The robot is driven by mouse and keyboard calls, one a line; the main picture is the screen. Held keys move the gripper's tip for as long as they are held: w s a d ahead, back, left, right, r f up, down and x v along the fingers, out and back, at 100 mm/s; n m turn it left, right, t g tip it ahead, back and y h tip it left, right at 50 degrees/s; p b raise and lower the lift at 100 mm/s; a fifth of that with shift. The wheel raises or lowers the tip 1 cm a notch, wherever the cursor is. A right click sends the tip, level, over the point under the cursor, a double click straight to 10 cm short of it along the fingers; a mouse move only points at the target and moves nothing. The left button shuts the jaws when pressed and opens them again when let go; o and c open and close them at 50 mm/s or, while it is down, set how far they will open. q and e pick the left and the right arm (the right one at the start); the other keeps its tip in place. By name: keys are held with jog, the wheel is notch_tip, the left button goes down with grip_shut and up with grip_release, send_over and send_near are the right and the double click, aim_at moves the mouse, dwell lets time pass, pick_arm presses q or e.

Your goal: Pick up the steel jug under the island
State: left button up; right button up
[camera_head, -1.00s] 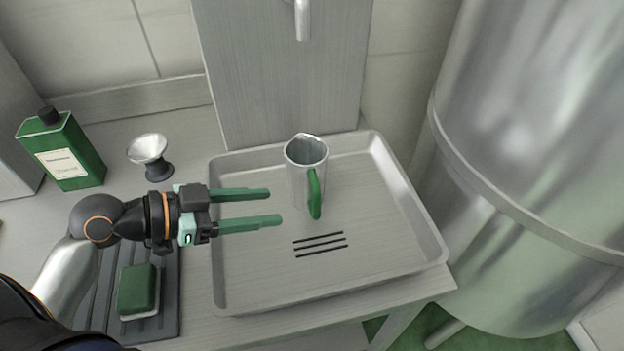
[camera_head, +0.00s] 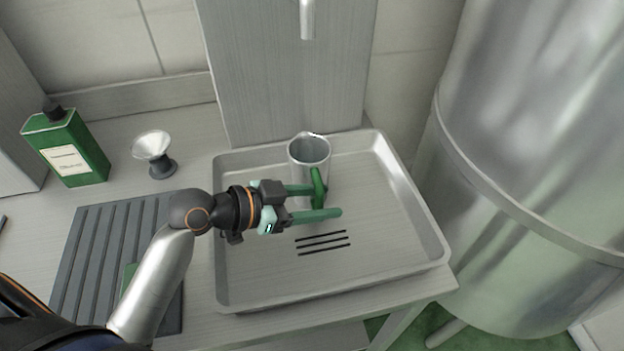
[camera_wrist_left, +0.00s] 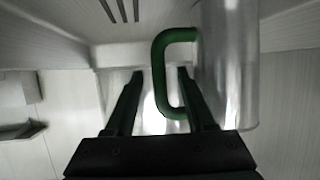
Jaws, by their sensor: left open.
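The steel jug (camera_head: 309,152) stands upright in the steel tray (camera_head: 405,205), below a spout. Its green handle (camera_head: 318,187) faces the front of the tray. My left gripper (camera_head: 318,201) is open at the handle, one finger overlapping the jug's lower body in the head view. In the left wrist view the jug (camera_wrist_left: 232,65) is at the right, and its green handle (camera_wrist_left: 161,75) reaches between the two open fingers (camera_wrist_left: 160,75). I cannot tell whether a finger touches the handle. My right gripper is out of view.
A green bottle (camera_head: 68,148) and a small funnel-like cup (camera_head: 153,150) stand at the left. A dark ribbed mat (camera_head: 100,245) lies at the front left. A large steel tank (camera_head: 540,130) stands at the right. The tray's right part is clear.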

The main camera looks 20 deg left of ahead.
pick_arm(q)
jog(key=shift+c, duration=0.2)
grip_shut()
dwell(0.3)
dwell(1.0)
